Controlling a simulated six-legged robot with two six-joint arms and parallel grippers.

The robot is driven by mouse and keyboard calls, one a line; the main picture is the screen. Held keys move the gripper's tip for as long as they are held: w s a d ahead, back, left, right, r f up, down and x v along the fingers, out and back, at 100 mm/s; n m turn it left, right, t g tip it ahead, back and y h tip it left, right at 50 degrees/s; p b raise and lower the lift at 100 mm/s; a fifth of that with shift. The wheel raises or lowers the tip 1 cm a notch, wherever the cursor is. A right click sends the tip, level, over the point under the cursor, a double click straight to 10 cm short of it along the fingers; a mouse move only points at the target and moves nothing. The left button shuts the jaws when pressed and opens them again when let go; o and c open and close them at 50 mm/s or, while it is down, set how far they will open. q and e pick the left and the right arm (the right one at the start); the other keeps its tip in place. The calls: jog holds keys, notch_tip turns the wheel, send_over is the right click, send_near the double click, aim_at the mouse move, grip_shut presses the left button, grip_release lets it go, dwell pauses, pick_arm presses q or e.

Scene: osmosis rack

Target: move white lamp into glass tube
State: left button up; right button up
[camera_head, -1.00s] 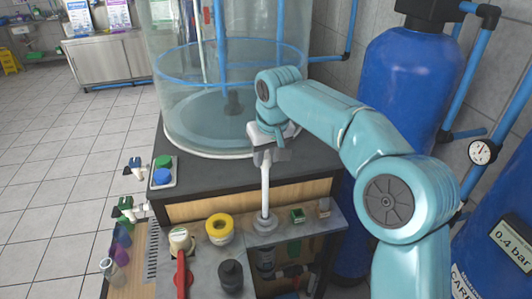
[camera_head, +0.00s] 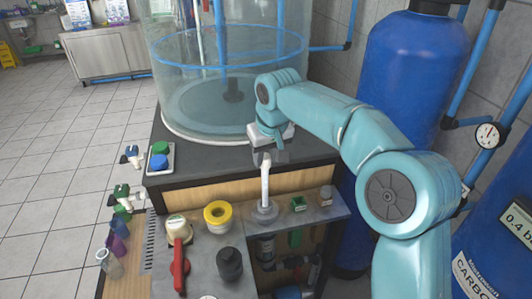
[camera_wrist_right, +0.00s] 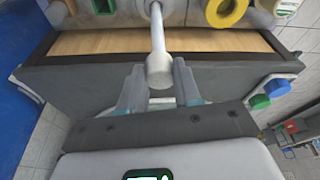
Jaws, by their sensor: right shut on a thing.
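The white lamp (camera_head: 265,184) is a thin upright rod. My right gripper (camera_head: 266,158) is shut on its top end above the counter's front edge. The wrist view shows the lamp's thick end cap (camera_wrist_right: 159,70) between the two fingers (camera_wrist_right: 159,88). The lamp's lower end goes into a grey round fitting (camera_head: 264,213) on the lower shelf, and its tip is hidden there. I cannot make out a glass tube inside or under the fitting. A clear glass-like tube (camera_head: 110,263) stands at the lower left. My left gripper is not in view.
A large clear tank (camera_head: 190,85) stands behind on the dark counter (camera_head: 190,178). A yellow ring (camera_head: 218,215), a black knob (camera_head: 230,264) and a red-handled valve (camera_head: 180,262) sit left of the fitting. A blue cylinder (camera_head: 405,95) stands at the right.

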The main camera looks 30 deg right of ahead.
aim_at(267, 169)
jog(key=shift+f+b, duration=1.45)
jog(key=shift+f, duration=0.85)
jog(key=shift+f+b, duration=2.5)
jog(key=shift+f, duration=1)
jog(key=shift+f, duration=0.1)
jog(key=shift+f+b, duration=0.95)
jog(key=shift+f, duration=0.35)
jog(key=o, duration=1.3)
jog(key=shift+r, duration=0.1)
notch_tip(267, 169, up, 8)
jog(key=p, duration=0.7)
jog(key=shift+r+p, duration=0.1)
jog(key=shift+p, duration=0.25)
